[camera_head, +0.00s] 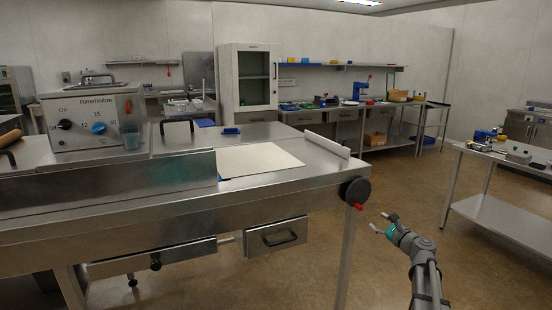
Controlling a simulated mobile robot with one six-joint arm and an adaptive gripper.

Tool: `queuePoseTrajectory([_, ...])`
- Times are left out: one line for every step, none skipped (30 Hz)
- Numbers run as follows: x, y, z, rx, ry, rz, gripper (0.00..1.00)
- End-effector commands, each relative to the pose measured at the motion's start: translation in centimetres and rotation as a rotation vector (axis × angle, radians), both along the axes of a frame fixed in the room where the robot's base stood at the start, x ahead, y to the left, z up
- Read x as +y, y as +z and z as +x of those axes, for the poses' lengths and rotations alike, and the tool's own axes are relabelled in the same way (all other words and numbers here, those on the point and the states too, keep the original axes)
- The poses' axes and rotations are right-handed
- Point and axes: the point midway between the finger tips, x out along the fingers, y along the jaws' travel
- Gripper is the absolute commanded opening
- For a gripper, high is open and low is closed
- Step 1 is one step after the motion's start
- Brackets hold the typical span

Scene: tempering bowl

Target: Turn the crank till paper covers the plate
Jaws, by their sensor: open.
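The crank (356,190) is a dark round disc on the right end of the steel bench, with a small red knob (359,207) at its lower edge. A cream paper sheet (258,160) lies flat on the bench top, left of the crank. Its left part meets or passes behind an upright steel panel (170,172). I cannot tell which surface is the plate. My gripper (381,224) is open and empty, to the right of and slightly below the red knob, apart from it.
The steel bench (240,205) carries a grey control box (95,115) with dials at the left. A drawer (277,236) hangs below. Another table (500,205) stands at right. Open floor lies between.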

Motion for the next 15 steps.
queuePoseTrajectory([0.0, 0.0, 0.0, 0.0, 0.0, 0.0, 0.65])
queuePoseTrajectory([0.0, 0.0, 0.0, 0.0, 0.0, 0.0, 0.65])
queuePoseTrajectory([0.0, 0.0, 0.0, 0.0, 0.0, 0.0, 0.65])
queuePoseTrajectory([0.0, 0.0, 0.0, 0.0, 0.0, 0.0, 0.65])
queuePoseTrajectory([0.0, 0.0, 0.0, 0.0, 0.0, 0.0, 0.65])
queuePoseTrajectory([0.0, 0.0, 0.0, 0.0, 0.0, -0.001, 0.65])
queuePoseTrajectory([0.0, 0.0, 0.0, -0.001, 0.0, -0.003, 0.65])
queuePoseTrajectory([0.0, 0.0, -0.01, -0.002, 0.0, -0.006, 0.65])
queuePoseTrajectory([-0.01, 0.0, -0.02, -0.005, 0.0, -0.013, 0.65])
queuePoseTrajectory([-0.01, 0.0, -0.02, -0.007, 0.0, -0.021, 0.65])
queuePoseTrajectory([-0.01, 0.0, -0.03, -0.011, 0.0, -0.031, 0.65])
queuePoseTrajectory([-0.02, 0.0, -0.05, -0.018, 0.0, -0.049, 0.65])
queuePoseTrajectory([-0.02, 0.0, -0.06, -0.024, 0.0, -0.066, 0.65])
queuePoseTrajectory([-0.03, 0.0, -0.08, -0.03, 0.0, -0.085, 0.65])
queuePoseTrajectory([-0.04, 0.0, -0.1, -0.041, 0.0, -0.115, 0.65])
